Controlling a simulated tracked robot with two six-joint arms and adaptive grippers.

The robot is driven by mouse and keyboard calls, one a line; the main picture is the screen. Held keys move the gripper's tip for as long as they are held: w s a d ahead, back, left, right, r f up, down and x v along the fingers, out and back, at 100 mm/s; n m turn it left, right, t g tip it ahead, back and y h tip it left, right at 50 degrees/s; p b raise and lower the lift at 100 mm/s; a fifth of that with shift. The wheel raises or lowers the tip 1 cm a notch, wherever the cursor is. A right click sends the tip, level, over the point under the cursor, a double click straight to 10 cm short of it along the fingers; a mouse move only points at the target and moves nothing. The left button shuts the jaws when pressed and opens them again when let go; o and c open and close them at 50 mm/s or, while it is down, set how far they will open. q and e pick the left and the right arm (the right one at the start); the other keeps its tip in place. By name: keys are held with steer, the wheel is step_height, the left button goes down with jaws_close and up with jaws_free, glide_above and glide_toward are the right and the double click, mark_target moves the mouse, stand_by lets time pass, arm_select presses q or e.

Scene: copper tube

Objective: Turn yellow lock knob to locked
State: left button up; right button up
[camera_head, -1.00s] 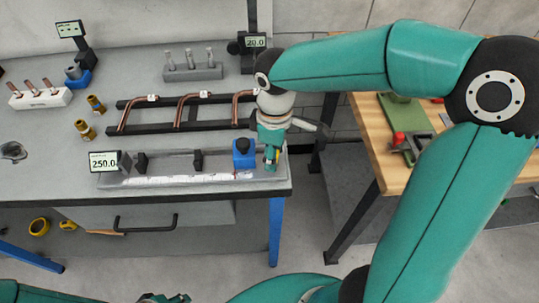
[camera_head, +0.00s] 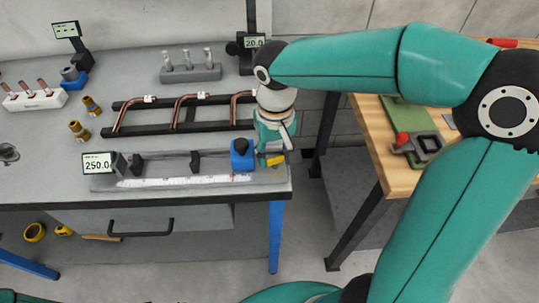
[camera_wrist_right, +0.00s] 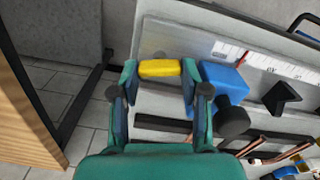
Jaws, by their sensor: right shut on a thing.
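The yellow lock knob (camera_head: 277,160) is at the right end of the grey measuring fixture (camera_head: 215,182), beside a blue block (camera_head: 242,155) with a black knob. In the right wrist view the yellow knob (camera_wrist_right: 160,68) lies crosswise between the fingertips of my right gripper (camera_wrist_right: 159,78). That gripper (camera_head: 268,158) is shut on the knob, one finger on each end, and partly hides it in the head view. My left gripper cannot be made out.
A display (camera_head: 98,163) reading 250.0 stands at the fixture's left end. A black rack (camera_head: 185,128) with bent copper tubes lies just behind. Two brass fittings (camera_head: 80,130) are left of it. A wooden bench (camera_head: 395,180) stands across a gap to the right.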

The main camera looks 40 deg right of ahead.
mark_target(275, 157)
steer(key=shift+m, duration=1.5)
steer(key=o, duration=1.1)
steer(key=shift+a, duration=0.1)
steer(key=shift+o, duration=0.2)
steer(key=shift+r, duration=0.1)
steer(key=shift+r, duration=0.2)
step_height(275, 157, up, 7)
steer(key=shift+r+b, duration=0.2)
steer(key=shift+b, duration=0.1)
